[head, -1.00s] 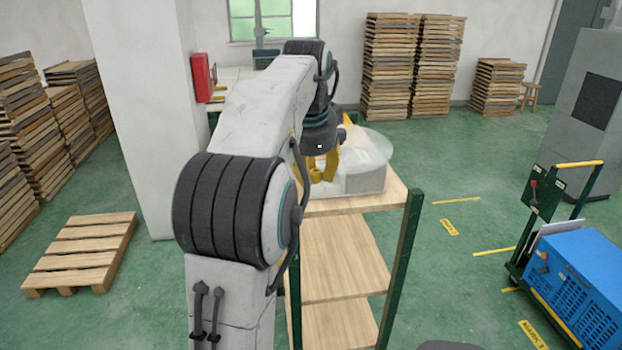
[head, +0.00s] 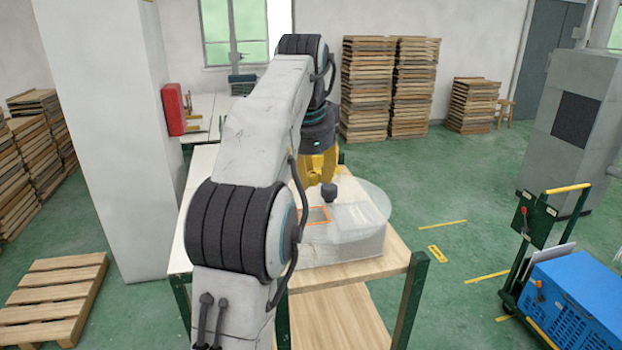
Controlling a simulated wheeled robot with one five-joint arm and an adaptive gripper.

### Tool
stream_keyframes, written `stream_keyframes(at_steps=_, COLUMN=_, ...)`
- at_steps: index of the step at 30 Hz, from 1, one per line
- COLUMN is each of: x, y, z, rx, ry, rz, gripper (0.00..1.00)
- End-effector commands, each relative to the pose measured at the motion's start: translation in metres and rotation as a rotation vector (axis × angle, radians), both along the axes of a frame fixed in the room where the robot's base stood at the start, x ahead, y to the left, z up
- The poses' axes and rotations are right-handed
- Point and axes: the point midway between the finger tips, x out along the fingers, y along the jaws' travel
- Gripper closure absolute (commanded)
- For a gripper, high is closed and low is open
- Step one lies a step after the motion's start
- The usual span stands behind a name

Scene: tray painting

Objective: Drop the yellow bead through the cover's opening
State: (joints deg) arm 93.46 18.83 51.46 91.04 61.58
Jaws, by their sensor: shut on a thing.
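My gripper (head: 321,173) has yellow fingers pointing down over the clear cover (head: 372,208). The fingers are shut on a dark knob-like piece (head: 329,192) at their tips, near the middle of the cover. I cannot make out the yellow bead.
The wooden table (head: 398,262) has bare top at its front right corner, with a green post (head: 412,300) there. A white pillar (head: 105,130) stands to the left. A blue cart (head: 580,300) stands at the right. Green floor between table and cart is clear.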

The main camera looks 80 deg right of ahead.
Motion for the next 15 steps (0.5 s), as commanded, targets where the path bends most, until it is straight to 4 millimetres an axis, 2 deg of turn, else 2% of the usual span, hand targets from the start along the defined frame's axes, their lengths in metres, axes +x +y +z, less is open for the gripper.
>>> stream_keyframes(at_steps=7, x=-0.001, y=0.001, z=-0.003, rx=0.001, ry=0.000, rz=0.000, gripper=0.88)
stream_keyframes(at_steps=15, x=0.000, y=0.001, z=-0.025, rx=0.002, ry=0.001, rz=0.001, gripper=0.88)
